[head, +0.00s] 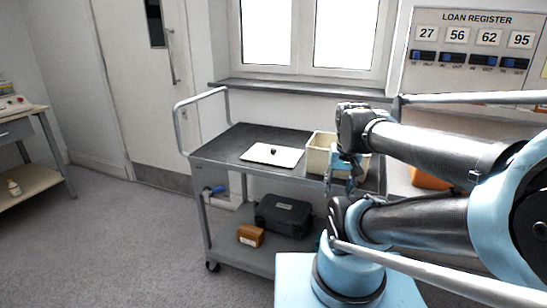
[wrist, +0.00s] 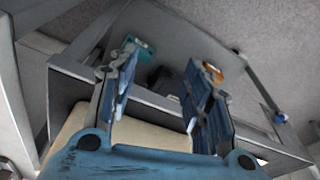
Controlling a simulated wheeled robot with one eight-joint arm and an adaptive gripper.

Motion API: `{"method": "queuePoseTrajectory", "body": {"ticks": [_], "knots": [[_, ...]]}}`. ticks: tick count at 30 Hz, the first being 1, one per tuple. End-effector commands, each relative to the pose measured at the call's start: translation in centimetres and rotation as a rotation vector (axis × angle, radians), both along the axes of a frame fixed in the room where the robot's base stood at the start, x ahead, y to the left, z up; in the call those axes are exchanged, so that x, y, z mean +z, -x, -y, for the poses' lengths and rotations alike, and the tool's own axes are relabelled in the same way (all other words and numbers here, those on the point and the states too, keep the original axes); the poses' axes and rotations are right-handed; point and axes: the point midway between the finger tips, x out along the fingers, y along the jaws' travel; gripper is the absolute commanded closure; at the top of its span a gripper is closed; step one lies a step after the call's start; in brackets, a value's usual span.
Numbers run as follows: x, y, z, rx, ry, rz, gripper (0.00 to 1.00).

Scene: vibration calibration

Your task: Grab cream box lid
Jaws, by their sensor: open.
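My arm hides the box's right part.
The grey cart (head: 222,150) has a raised rail handle at left. Its lower shelf holds a black case (head: 283,216) and an orange-brown box (head: 250,235). The cart top left of the lid is clear. A window sill and a loan register board (head: 470,55) stand behind.

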Motion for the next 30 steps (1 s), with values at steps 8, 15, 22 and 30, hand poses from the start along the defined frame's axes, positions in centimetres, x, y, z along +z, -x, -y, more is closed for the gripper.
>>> {"method": "queuePoseTrajectory", "body": {"ticks": [8, 15, 22, 30], "knots": [[7.0, -6.5, -2.7, -0.229, -0.049, -0.044, 0.55], [11.4, -12.3, -5.8, -0.429, -0.076, -0.081, 0.55], [14.7, -18.2, -9.8, -0.625, -0.092, -0.114, 0.55], [17.1, -25.0, -15.6, -0.862, -0.096, -0.147, 0.55]]}}
